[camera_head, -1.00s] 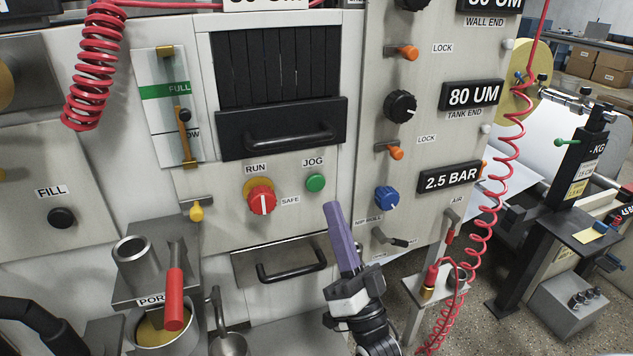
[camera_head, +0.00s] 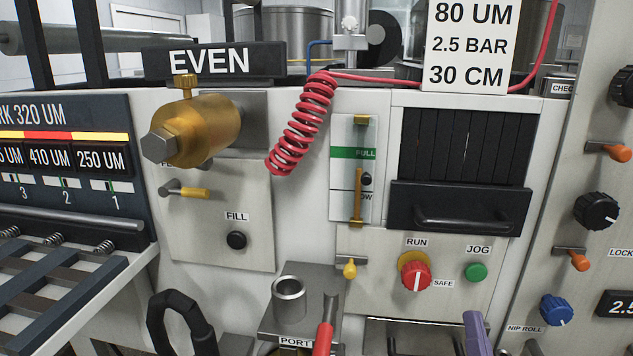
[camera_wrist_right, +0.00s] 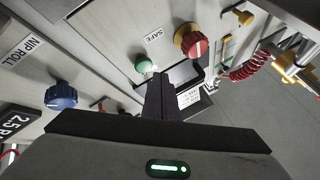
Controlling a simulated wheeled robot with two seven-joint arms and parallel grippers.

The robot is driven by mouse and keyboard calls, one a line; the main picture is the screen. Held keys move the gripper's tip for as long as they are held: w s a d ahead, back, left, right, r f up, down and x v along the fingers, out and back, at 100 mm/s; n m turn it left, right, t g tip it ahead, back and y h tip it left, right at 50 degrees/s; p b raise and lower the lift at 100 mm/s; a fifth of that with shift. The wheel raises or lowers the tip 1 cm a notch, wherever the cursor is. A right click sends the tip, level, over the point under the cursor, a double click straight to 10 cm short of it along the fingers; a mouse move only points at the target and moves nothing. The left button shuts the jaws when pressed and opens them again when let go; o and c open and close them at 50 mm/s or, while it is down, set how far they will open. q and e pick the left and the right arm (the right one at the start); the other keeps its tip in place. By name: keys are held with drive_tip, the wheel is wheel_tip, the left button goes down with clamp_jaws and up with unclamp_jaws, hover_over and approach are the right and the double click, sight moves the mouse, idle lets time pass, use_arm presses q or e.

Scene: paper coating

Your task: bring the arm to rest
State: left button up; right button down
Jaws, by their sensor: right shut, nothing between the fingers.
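My right gripper (camera_head: 476,332) shows only as purple-grey fingers at the bottom edge of the head view, below the green JOG button (camera_head: 476,271). Its arm is out of frame. In the right wrist view the dark fingers (camera_wrist_right: 158,98) are together with nothing between them, pointing toward the panel near the green button (camera_wrist_right: 145,64). The red RUN/SAFE knob (camera_head: 416,275) is to the left of JOG in the head view. It also shows in the wrist view (camera_wrist_right: 190,41). My left gripper is not seen.
The blue NIP ROLL knob (camera_head: 556,310) and orange-tipped levers (camera_head: 579,260) are on the right panel. A drawer handle (camera_head: 460,220) juts out above the buttons. A coiled red hose (camera_head: 302,125) hangs at centre. A metal cup (camera_head: 289,299) and red handle (camera_head: 322,338) stand below.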

drive_tip(key=s+a+f+n+g+y+p, duration=0.15)
drive_tip(key=a+f+n+g+y, duration=0.3)
drive_tip(key=f, duration=0.55)
drive_tip(key=s+a+f+n+g+p, duration=0.1)
drive_tip(key=s+a+f+n+g, duration=0.1)
drive_tip(key=s+a+f+g, duration=0.2)
drive_tip(key=s+a+f+n+g+p, duration=0.1)
drive_tip(key=s+a+f+n+g, duration=0.2)
drive_tip(key=s+f+g, duration=0.5)
drive_tip(key=s+a+f, duration=0.1)
drive_tip(key=s+f, duration=0.3)
drive_tip(key=s, duration=0.1)
drive_tip(key=shift+a+f, duration=0.2)
drive_tip(key=shift+f, duration=0.05)
